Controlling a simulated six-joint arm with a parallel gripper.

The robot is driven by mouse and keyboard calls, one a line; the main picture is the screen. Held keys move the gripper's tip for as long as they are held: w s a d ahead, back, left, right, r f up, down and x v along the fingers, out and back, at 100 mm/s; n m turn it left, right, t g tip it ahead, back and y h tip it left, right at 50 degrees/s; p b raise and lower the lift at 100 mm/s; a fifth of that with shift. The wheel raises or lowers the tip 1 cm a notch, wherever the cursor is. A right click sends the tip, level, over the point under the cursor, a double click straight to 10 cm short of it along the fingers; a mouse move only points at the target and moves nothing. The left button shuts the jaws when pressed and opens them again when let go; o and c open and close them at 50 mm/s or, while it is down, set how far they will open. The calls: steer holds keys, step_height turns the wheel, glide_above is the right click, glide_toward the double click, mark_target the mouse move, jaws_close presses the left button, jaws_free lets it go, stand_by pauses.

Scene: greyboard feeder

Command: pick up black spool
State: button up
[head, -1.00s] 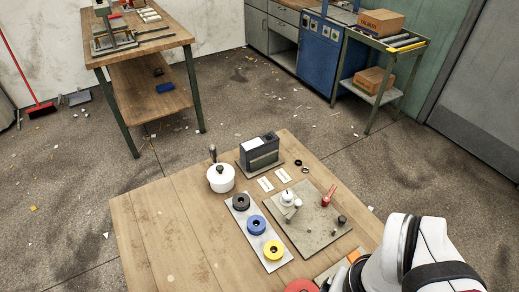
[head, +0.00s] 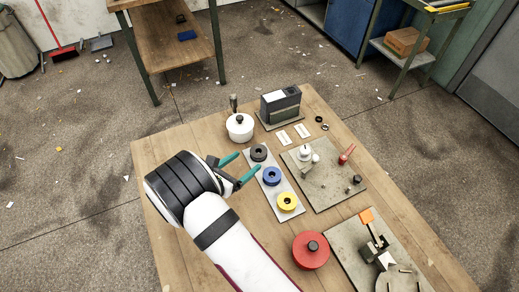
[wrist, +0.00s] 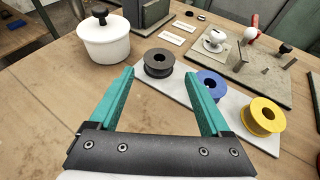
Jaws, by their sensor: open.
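The black spool (head: 258,153) stands at the far end of a pale strip (head: 269,187), in line with a blue spool (head: 271,176) and a yellow spool (head: 287,201). My gripper (head: 241,168) is open and empty, just left of the strip, with its green fingers pointing toward the spools. In the wrist view the black spool (wrist: 159,63) lies just beyond the gap between the open fingertips (wrist: 160,75). The right finger partly covers the blue spool (wrist: 212,85). The fingers do not appear to enclose any spool.
A white lidded pot (head: 240,127) stands behind the black spool, to its left. A dark box-shaped device (head: 281,104) is at the back. A grey board with fittings (head: 325,182) lies right of the strip. A red round part (head: 310,250) is near the front. Bare wood lies left.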

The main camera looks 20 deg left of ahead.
mark_target(261, 150)
steer(key=x, duration=0.6)
steer(key=shift+w+f, duration=0.2)
steer(key=shift+w, duration=0.1)
steer(key=c, duration=1.1)
